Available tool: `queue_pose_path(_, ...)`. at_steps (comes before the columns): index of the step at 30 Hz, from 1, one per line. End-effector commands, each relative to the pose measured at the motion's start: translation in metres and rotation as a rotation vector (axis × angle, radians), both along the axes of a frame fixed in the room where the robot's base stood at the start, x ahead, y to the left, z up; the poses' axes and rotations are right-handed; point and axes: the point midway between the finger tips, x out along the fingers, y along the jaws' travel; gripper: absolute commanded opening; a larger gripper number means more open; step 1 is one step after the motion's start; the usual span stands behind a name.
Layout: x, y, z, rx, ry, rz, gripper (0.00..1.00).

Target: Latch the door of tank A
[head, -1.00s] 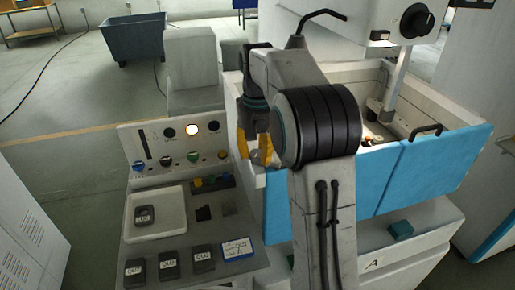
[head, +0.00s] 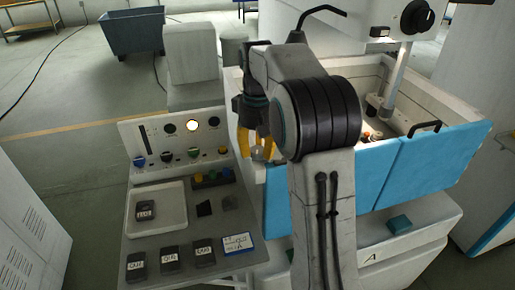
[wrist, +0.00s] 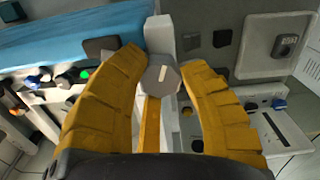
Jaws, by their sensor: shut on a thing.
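My gripper (head: 257,148) is at the left end of tank A's blue front, its yellow fingers pointing down. In the wrist view the fingers (wrist: 161,75) stand on both sides of a grey faceted knob (wrist: 160,74) with a pale line across its top, and are closed on it. The knob sits at the end of a pale post beside the blue panel (wrist: 70,45). Tank A's door (head: 435,160) is blue with a black handle (head: 425,127). My arm hides part of the blue front, so I cannot tell whether the door is fully closed.
A control panel (head: 128,140) with coloured knobs and a lit lamp stands left of the tank. Below it are a white tray (head: 182,225), several dark labelled blocks (head: 168,259) and a blue-edged card (head: 238,243). A blue bin (head: 148,32) stands on the floor behind.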

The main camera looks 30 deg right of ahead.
Motion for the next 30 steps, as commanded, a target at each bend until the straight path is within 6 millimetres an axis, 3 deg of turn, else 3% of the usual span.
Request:
queue_pose_path(3,-0.001,0.0,-0.003,0.003,0.01,0.001,0.06)
queue_pose_path(4,-0.001,0.001,-0.003,0.003,0.01,0.001,0.41)
queue_pose_path(12,-0.001,0.0,-0.001,0.001,0.004,0.0,0.65)
queue_pose_path(23,0.0,0.0,0.004,0.0,0.0,-0.001,0.65)
queue_pose_path(30,0.001,0.0,0.032,-0.001,-0.004,-0.001,0.65)
